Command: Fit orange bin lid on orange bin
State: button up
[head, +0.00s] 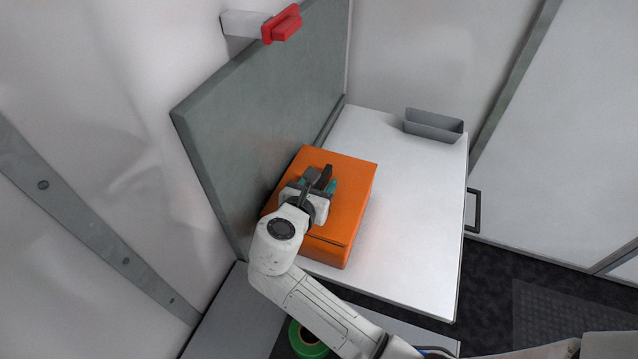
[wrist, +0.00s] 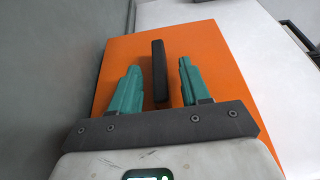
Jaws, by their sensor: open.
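The orange bin (head: 344,258) stands on the white worktop beside the grey upright panel. The flat orange lid (head: 350,172) lies over its top, with a dark line along the near edge between the two; I cannot tell whether it is fully seated. A black upright handle (wrist: 160,72) rises from the lid. My gripper (wrist: 159,65) is open, its two teal fingers on either side of the handle, with gaps showing on both sides. In the head view my gripper (head: 321,181) is over the lid and hides part of it and of the bin's near left side.
The white worktop (head: 415,220) is clear to the right of the bin. A grey open tray (head: 433,126) sits at its back right corner. The grey panel (head: 265,110) rises close on the left. A red handle (head: 282,24) juts from the wall above. A green roll (head: 308,340) lies below, near my arm.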

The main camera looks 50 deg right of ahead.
jog(key=shift+r, duration=0.6)
jog(key=b+v, duration=0.1)
jog(key=v, duration=1.1)
